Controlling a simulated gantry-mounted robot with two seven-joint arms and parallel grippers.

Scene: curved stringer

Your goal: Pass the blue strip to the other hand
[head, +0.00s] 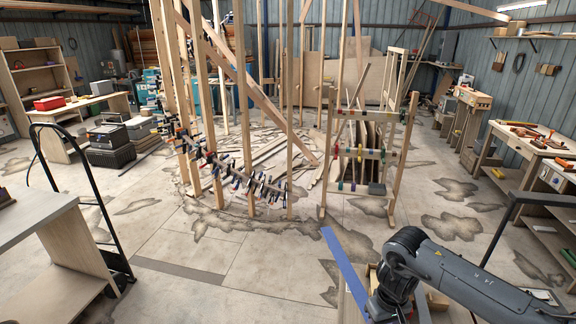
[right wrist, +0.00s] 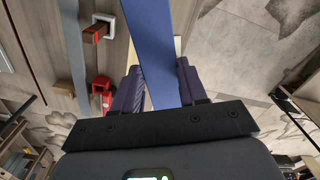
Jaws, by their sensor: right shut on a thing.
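The long flat blue strip (head: 345,265) shows in the head view at the bottom, right of centre. It runs from an upper-left end down to my right wrist. In the right wrist view the strip (right wrist: 152,45) passes between the two dark fingers of my right gripper (right wrist: 157,70), which is shut on it. In the head view the fingers of this gripper are not clearly visible at the lower edge. My left arm and gripper are in neither view.
A wooden frame with clamps (head: 240,185) stands at centre left, and a clamp rack (head: 362,153) at centre right. A grey-topped bench (head: 35,235) is at lower left, near a black hand truck (head: 85,170). The concrete floor (head: 190,245) between is clear.

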